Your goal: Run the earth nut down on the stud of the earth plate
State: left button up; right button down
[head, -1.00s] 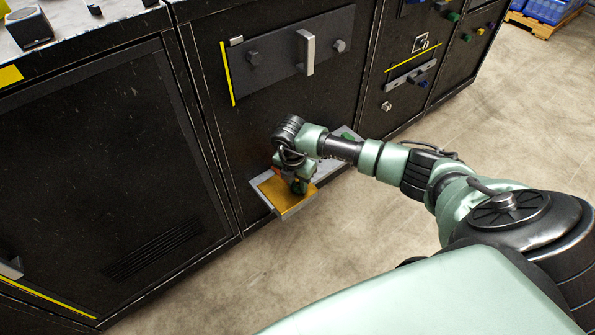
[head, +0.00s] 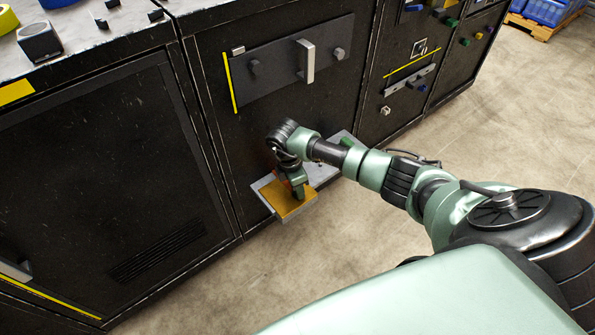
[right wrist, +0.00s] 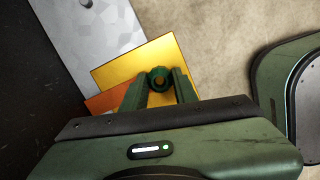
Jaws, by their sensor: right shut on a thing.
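My right gripper (head: 299,196) points down over the yellow plate on a low grey ledge at the cabinet front. This plate (head: 280,202), apparently the earth plate, also shows in the right wrist view (right wrist: 125,66). There, the two green fingers of my right gripper (right wrist: 158,84) are shut on a green ring-shaped part with a dark hole, apparently the earth nut (right wrist: 158,72). It is seen over the plate. I cannot make out the stud, nor whether the nut touches it or the plate. My left gripper is not in view.
The grey ledge (head: 262,184) carries the plate, and an orange part (right wrist: 101,102) lies beside it. A green part (head: 346,142) is at the ledge's far end. The black cabinet front with a bar handle (head: 306,61) rises behind.

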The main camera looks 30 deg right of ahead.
jog(key=shift+s+a+f+m+g, duration=0.1)
jog(key=shift+f+m+g, duration=0.05)
jog(key=shift+m, duration=0.45)
jog(key=shift+s+f+m+g, duration=0.1)
jog(key=shift+f+m+g, duration=0.05)
jog(key=shift+m, duration=0.45)
jog(key=c, duration=1)
grip_release()
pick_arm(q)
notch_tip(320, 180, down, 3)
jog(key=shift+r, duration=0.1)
pick_arm(e)
jog(key=shift+w+r, duration=0.1)
jog(key=shift+w, duration=0.05)
jog(key=shift+r, duration=0.1)
jog(key=shift+d+n+p, duration=0.2)
jog(key=shift+n+p, duration=0.2)
jog(key=shift+n, duration=1.3)
jog(key=shift+n+t, duration=0.4)
jog(key=shift+n, duration=0.3)
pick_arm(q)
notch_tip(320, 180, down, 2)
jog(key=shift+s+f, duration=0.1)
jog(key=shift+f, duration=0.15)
pick_arm(e)
jog(key=shift+n, duration=0.6)
